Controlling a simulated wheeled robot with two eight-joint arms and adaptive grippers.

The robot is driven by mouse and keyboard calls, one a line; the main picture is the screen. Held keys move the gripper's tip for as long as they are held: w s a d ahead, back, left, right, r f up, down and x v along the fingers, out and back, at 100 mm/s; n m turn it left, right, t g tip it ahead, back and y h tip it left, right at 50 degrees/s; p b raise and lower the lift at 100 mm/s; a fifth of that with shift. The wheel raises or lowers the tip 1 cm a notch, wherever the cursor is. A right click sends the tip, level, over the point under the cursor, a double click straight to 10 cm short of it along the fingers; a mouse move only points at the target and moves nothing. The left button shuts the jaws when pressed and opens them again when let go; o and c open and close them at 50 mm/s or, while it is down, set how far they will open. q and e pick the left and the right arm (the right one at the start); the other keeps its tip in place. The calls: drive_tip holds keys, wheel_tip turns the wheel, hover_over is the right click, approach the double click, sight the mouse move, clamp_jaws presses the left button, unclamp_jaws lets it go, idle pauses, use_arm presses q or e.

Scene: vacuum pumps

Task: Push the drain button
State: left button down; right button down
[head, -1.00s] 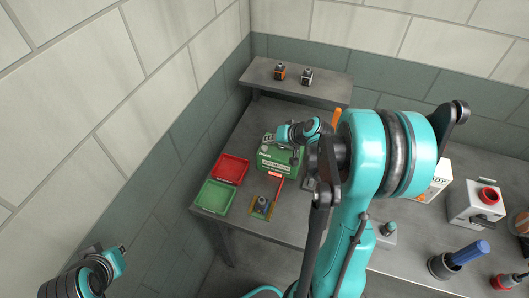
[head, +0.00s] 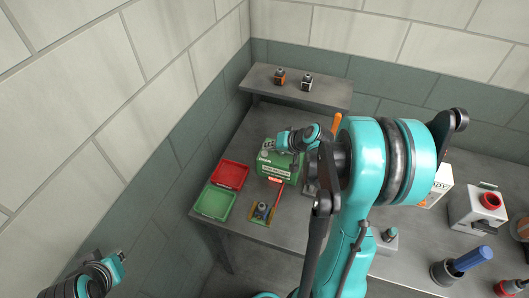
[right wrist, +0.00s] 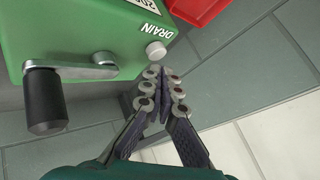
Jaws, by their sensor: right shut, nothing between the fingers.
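The green pump (head: 272,167) stands on the table in the head view, partly hidden by my right arm. In the right wrist view its green housing (right wrist: 95,25) carries the white word DRAIN. Beside that word is the round, pale drain button (right wrist: 155,51). My right gripper (right wrist: 164,72) is shut and empty, with its fingertips just below the button in that picture. I cannot tell whether they touch it. In the head view the right gripper (head: 268,147) is at the pump's top left. My left gripper (head: 121,257) is at the lower left, away from the table, its jaws unclear.
A crank with a black handle (right wrist: 45,100) juts from the pump. A red tray (head: 229,175) and a green tray (head: 214,202) lie to its left. A small part on a pad (head: 262,212) is in front. A shelf (head: 310,85) stands behind.

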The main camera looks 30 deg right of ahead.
sight(269, 156)
drive_tip(key=shift+f, duration=0.15)
idle(0.3)
drive_tip(key=shift+f+b, duration=0.3)
drive_tip(key=shift+b, duration=0.2)
drive_tip(key=shift+f, duration=0.3)
drive_tip(key=shift+r, duration=0.1)
drive_tip(key=shift+r+p, duration=0.3)
drive_tip(key=shift+r, duration=0.4)
drive_tip(key=shift+r, duration=0.1)
wheel_tip(269, 156, up, 6)
drive_tip(key=p, duration=0.4)
idle(0.4)
